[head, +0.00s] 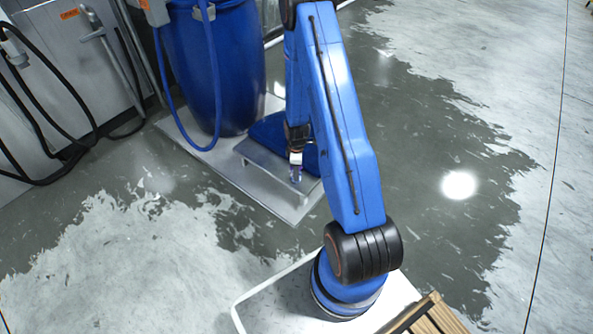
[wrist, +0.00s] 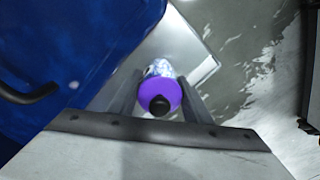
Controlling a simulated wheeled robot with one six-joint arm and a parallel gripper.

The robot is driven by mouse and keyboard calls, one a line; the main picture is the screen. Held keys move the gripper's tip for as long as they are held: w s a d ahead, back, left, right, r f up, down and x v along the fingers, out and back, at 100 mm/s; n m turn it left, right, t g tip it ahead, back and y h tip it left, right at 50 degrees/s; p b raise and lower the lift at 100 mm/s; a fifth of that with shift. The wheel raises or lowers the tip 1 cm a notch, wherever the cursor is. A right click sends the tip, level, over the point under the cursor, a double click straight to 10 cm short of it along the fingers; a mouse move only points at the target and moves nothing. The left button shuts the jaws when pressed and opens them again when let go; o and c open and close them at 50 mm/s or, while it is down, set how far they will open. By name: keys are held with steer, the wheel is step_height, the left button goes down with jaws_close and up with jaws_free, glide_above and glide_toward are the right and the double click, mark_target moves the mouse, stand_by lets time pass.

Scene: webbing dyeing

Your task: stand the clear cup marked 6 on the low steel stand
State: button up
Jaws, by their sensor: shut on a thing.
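My gripper (head: 295,158) points down over the low steel stand (head: 262,160), which is at the foot of the blue drum. In the wrist view, its two fingers (wrist: 160,98) are shut on a cup with a round purple top and a black knob (wrist: 160,104). A pale, clear-looking part of the cup (head: 296,174) shows below the fingers in the head view. No number can be read on it. The bright metal of the stand also shows beyond the cup in the wrist view (wrist: 194,48). I cannot tell whether the cup's base touches the stand.
A large blue drum (head: 215,65) with a blue hose stands close behind the stand, left of my gripper. Black hoses hang by the steel wall (head: 60,60). Wet floor (head: 430,150) is open to the right.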

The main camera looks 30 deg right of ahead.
steer(key=shift+f, duration=0.1)
steer(key=o, duration=1.2)
